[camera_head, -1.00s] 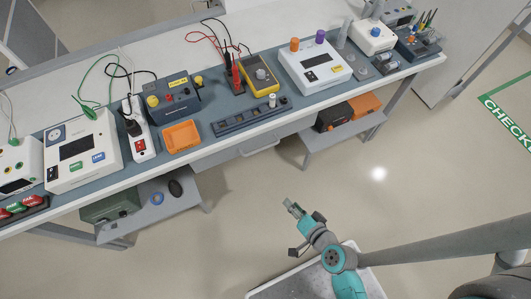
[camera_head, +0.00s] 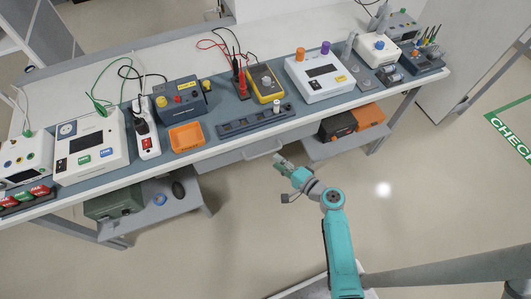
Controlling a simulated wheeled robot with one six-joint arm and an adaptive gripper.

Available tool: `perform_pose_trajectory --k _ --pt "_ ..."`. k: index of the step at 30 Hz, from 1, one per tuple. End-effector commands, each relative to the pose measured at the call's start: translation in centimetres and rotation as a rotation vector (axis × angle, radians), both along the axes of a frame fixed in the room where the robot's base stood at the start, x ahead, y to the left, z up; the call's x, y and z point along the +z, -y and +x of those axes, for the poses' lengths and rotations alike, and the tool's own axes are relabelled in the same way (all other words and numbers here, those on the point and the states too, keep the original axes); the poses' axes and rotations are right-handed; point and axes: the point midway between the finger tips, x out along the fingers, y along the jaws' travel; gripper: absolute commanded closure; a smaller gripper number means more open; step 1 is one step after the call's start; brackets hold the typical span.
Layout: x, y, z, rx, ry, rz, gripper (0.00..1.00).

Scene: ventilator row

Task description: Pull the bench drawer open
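The bench drawer (camera_head: 238,156) is a grey front under the bench's front edge, near the middle. Its pale handle (camera_head: 262,151) shows at the drawer's right part. The drawer looks shut, flush below the worktop. My gripper (camera_head: 279,161) is just in front of the handle, slightly right of and below it in the picture. Whether it touches the handle cannot be told. The fingers are small and partly merged with the grey behind, so their opening cannot be made out.
The bench top (camera_head: 222,146) carries an orange tray (camera_head: 186,138), a dark slotted rack (camera_head: 255,122), a yellow meter (camera_head: 265,84) and white devices. Low shelves stand under it left (camera_head: 160,212) and right (camera_head: 345,144) of the drawer. The floor in front is clear.

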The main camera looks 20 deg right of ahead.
Motion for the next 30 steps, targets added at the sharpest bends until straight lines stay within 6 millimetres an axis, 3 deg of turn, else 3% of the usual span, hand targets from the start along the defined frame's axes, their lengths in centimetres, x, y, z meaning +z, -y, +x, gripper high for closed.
perform_pose_trajectory --k 6,12,25,30 --pt "-0.7 -1.6 3.7 0.003 0.001 -0.001 0.63" --pt "-1.2 -2.5 5.8 0.001 -0.001 -0.001 0.63" --pt "-1.4 -2.8 6.6 -0.001 0.000 -0.002 0.63" --pt "-1.4 -2.8 6.5 -0.001 0.000 -0.002 1.00"
